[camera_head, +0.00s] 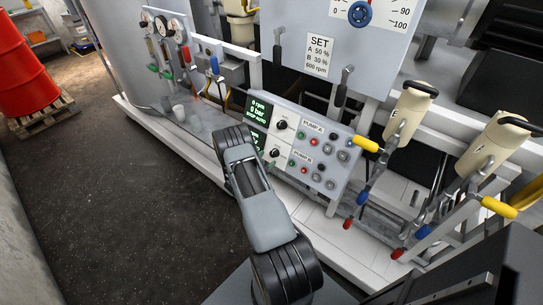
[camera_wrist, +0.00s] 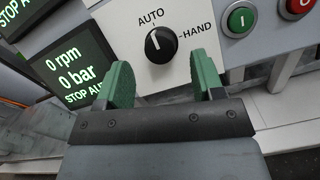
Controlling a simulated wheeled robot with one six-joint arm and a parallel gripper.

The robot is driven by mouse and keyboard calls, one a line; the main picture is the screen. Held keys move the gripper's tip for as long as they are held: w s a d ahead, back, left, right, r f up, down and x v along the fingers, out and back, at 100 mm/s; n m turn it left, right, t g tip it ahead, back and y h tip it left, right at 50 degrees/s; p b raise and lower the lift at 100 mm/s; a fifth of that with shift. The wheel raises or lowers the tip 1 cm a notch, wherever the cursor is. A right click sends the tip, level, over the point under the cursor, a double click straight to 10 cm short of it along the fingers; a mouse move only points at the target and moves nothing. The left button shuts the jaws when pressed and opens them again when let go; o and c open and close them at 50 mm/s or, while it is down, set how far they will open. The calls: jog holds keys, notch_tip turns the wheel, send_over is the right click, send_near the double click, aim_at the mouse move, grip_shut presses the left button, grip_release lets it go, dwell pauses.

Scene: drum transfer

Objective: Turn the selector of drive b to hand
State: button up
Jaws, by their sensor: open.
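The selector of drive b, a black round knob (camera_wrist: 161,45) with a white pointer line, sits on a white plate in the wrist view. Its pointer is toward AUTO; HAND is printed to its right. It also shows as the lower knob (camera_head: 275,152) beside the PUMP B label in the head view. My gripper (camera_wrist: 161,72) has two green fingers, spread apart and empty. The fingertips show just below the knob, one to each side; I cannot tell how far off they are.
The drive b display (camera_wrist: 75,72) reads 0 rpm, 0 bar, STOP and a cut-off word. A green button (camera_wrist: 239,21) and a red button (camera_wrist: 296,6) lie right of the selector. The PUMP A knob (camera_head: 281,124) is above. Yellow-handled levers (camera_head: 364,145) stand to the right.

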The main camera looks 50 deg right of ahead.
aim_at(272, 155)
jog(key=shift+w+d, duration=0.1)
jog(key=shift+d, duration=1.7)
jog(key=shift+c, duration=0.4)
jog(key=c, duration=0.8)
jog(key=shift+c, duration=0.2)
